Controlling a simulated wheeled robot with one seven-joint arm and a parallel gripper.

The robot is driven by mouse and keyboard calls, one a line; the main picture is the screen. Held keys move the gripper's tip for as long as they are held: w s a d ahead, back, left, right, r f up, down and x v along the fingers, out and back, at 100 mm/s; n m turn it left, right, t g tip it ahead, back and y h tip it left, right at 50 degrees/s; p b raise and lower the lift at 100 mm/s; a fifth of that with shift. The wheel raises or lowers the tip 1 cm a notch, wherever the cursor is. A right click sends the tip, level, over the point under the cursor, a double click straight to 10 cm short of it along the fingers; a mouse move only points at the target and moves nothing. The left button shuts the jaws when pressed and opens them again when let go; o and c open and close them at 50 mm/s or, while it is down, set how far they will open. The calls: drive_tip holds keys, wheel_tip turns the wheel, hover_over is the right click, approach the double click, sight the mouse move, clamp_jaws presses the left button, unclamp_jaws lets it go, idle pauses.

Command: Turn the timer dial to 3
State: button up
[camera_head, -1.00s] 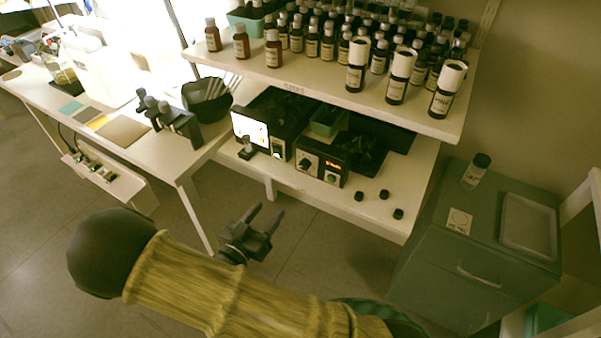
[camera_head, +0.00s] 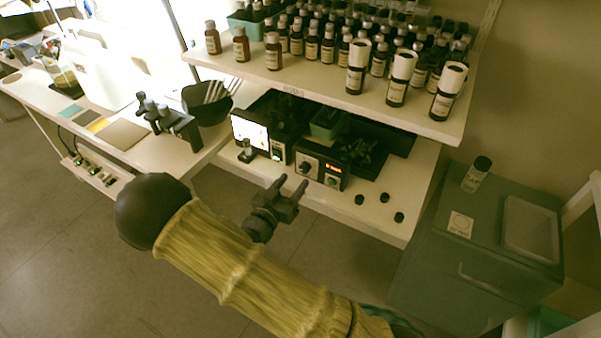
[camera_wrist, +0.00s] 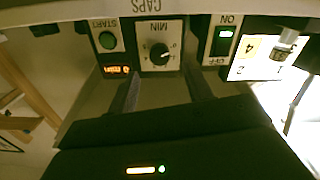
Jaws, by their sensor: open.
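The timer is a small dark box (camera_head: 324,165) on the lower shelf, with a light dial panel, an orange display and a green start button. Its round black dial (camera_wrist: 159,54) sits on the panel marked MIN in the wrist view, which shows it upside down. It also shows in the head view (camera_head: 305,167). I cannot read where the dial points. My gripper (camera_head: 293,183) is open and empty, in front of and apart from the timer. In the wrist view its two fingers (camera_wrist: 166,88) reach towards the panel, below the dial in the picture.
A box with a green switch (camera_wrist: 223,40) and a lit white number card (camera_wrist: 262,58) stand beside the timer. Several black caps (camera_head: 384,197) lie on the shelf to the right. The upper shelf (camera_head: 330,85) with bottles overhangs. A grey cabinet (camera_head: 420,250) stands right.

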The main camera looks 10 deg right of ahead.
sight(303, 169)
drive_tip(key=x, duration=0.5)
drive_tip(key=shift+w, duration=0.1)
drive_tip(key=c, duration=1)
